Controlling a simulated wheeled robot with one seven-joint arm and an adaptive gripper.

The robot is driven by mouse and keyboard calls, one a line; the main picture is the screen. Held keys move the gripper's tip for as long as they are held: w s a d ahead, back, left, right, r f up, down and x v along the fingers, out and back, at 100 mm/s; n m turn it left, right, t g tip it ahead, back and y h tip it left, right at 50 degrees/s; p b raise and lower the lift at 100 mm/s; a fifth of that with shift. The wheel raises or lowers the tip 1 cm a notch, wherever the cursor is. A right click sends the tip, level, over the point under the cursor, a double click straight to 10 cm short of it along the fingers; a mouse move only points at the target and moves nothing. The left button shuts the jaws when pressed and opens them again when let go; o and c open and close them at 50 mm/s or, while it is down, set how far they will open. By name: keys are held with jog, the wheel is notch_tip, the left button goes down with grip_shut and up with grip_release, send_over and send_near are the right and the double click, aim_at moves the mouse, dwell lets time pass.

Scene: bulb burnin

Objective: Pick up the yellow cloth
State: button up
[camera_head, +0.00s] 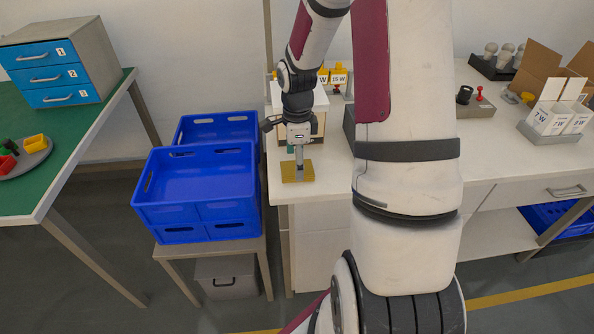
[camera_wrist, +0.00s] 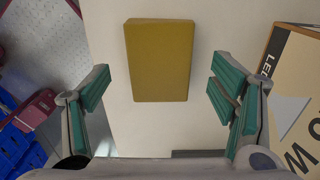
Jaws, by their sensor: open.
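The yellow cloth (camera_head: 298,171) is a flat mustard rectangle on the white bench top, near its left front corner. In the wrist view the cloth (camera_wrist: 160,60) lies ahead of my gripper, roughly centred between the fingers. My gripper (camera_wrist: 160,92) is open and empty, with a teal-padded finger on either side. In the head view my gripper (camera_head: 299,158) points down just above the cloth; the exact gap is hard to tell.
A box with printed lettering (camera_wrist: 295,95) stands close to the right finger. Stacked blue crates (camera_head: 200,190) stand left of the bench (camera_head: 335,185). A green-topped table (camera_head: 85,130) with a blue-drawer cabinet (camera_head: 50,72) is at far left. Bench space right of my arm is partly clear.

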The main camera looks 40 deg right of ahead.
notch_tip(320, 180, down, 2)
jog(key=c, duration=1.2)
jog(key=shift+r, duration=0.1)
jog(key=shift+c, duration=0.2)
jog(key=shift+r, duration=0.45)
jog(key=r, duration=0.1)
jog(key=s+r, duration=0.1)
jog(key=shift+a+r, duration=0.15)
jog(key=shift+r, duration=0.2)
jog(key=s+a+r, duration=0.1)
jog(key=s+a, duration=0.3)
jog(key=s, duration=1)
jog(key=shift+s, duration=0.25)
jog(key=shift+r, duration=0.1)
